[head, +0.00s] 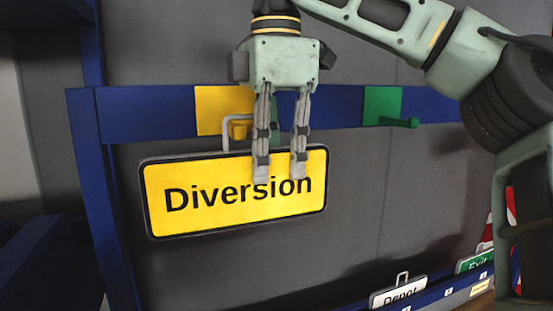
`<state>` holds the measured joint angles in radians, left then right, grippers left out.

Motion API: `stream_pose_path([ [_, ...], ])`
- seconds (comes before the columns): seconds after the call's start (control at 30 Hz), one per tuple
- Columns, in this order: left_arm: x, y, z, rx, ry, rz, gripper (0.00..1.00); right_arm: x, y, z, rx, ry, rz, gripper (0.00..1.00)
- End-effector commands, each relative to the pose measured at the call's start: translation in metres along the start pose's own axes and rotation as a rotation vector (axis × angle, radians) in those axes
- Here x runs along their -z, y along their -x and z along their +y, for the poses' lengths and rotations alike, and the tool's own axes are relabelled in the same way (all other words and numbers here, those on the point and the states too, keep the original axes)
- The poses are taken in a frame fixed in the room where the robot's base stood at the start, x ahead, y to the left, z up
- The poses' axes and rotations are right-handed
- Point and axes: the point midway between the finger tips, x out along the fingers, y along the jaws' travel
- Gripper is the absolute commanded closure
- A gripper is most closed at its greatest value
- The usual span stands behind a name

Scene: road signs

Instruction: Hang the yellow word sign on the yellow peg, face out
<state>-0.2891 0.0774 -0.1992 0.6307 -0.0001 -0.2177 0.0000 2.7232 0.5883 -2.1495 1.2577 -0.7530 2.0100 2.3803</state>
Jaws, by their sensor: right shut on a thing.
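The yellow word sign (235,205) reads "Diversion" in black, face toward me, tilted slightly with its right end higher. Its grey wire handle (226,133) rises from its top edge in front of the blue rail. The yellow peg (240,129) shows within the handle's opening, below its top bar; I cannot tell whether the handle rests on it. My right gripper (281,172) comes from above, shut on the sign near the right part of its top edge. Its fingers cover part of the face and the handle's right side. My left gripper is out of view.
The yellow backing plate (214,110) is on the blue rail (150,113). A green plate (381,102) with a green peg (401,122) is further right. Below right, a rack holds a white "Depot" sign (398,292) and a green sign (477,261). A blue post (101,200) stands at left.

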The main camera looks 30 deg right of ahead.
Motion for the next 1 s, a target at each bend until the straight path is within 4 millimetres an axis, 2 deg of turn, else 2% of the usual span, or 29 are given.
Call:
stream_pose_path([
  [0.33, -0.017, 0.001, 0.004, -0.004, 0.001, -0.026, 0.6, -0.001, 0.0, 0.025, 0.005, -0.003, 0.001, 1.0],
  [0.53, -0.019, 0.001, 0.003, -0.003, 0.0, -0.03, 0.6, -0.001, 0.0, 0.039, 0.008, -0.002, 0.002, 1.0],
  [1.0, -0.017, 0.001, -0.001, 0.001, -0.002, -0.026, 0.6, -0.002, 0.001, 0.043, 0.008, -0.001, 0.003, 1.0],
])
